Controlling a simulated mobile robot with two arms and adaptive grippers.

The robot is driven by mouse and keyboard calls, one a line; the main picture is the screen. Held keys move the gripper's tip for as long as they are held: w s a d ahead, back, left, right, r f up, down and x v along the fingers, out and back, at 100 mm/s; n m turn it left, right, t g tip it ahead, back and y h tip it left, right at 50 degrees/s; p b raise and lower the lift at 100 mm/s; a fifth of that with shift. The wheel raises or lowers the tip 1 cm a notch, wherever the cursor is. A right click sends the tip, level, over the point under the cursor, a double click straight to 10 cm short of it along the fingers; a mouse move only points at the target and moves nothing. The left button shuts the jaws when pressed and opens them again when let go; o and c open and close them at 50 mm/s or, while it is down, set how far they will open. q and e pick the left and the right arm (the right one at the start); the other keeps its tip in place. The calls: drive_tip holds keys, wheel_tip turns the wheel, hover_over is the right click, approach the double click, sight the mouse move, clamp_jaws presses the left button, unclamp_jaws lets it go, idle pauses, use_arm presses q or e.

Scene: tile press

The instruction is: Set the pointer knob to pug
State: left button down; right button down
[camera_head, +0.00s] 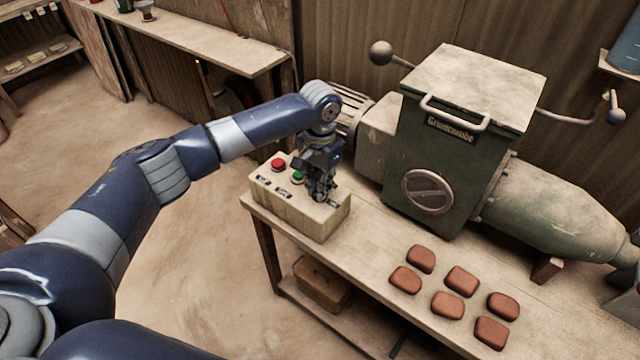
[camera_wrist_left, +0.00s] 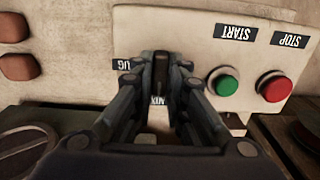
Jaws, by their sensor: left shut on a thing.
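My left gripper (camera_head: 321,196) reaches down onto the top of a cream control box (camera_head: 296,217). In the left wrist view the left gripper (camera_wrist_left: 160,82) is shut on the dark pointer knob (camera_wrist_left: 160,70), with one finger on each side. A label partly hidden by a finger shows "UG" (camera_wrist_left: 128,65) to the knob's left. A "MIX" label (camera_wrist_left: 157,100) shows upside down between the fingers. The fingers cover much of the knob, and I cannot tell which label it points at. My right gripper is not in view.
The box also bears a red button (camera_head: 278,165) labelled STOP and a green button (camera_head: 298,177) labelled START, close beside the gripper. A large green machine (camera_head: 440,150) stands behind to the right. Several reddish-brown blocks (camera_head: 455,280) lie on the bench (camera_head: 375,250).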

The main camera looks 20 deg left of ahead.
use_arm(q)
drive_tip(key=m+p, duration=0.3)
drive_tip(key=shift+r+p, duration=0.25)
drive_tip(key=shift+p, duration=0.05)
drive_tip(key=shift+m+p, duration=0.65)
drive_tip(key=shift+m, duration=0.35)
drive_tip(key=m+p, duration=0.1)
drive_tip(key=m, duration=0.1)
drive_tip(key=shift+f+m, duration=0.1)
drive_tip(key=shift+m, duration=0.2)
drive_tip(key=m+p, duration=0.1)
drive_tip(key=m, duration=0.3)
drive_tip(key=shift+m+p, duration=0.3)
drive_tip(key=shift+p, duration=0.1)
drive_tip(key=m, duration=0.5)
drive_tip(key=shift+f+m, duration=0.1)
drive_tip(key=shift+m, duration=0.2)
drive_tip(key=shift+w, duration=0.1)
drive_tip(key=c, duration=1.6)
unclamp_jaws()
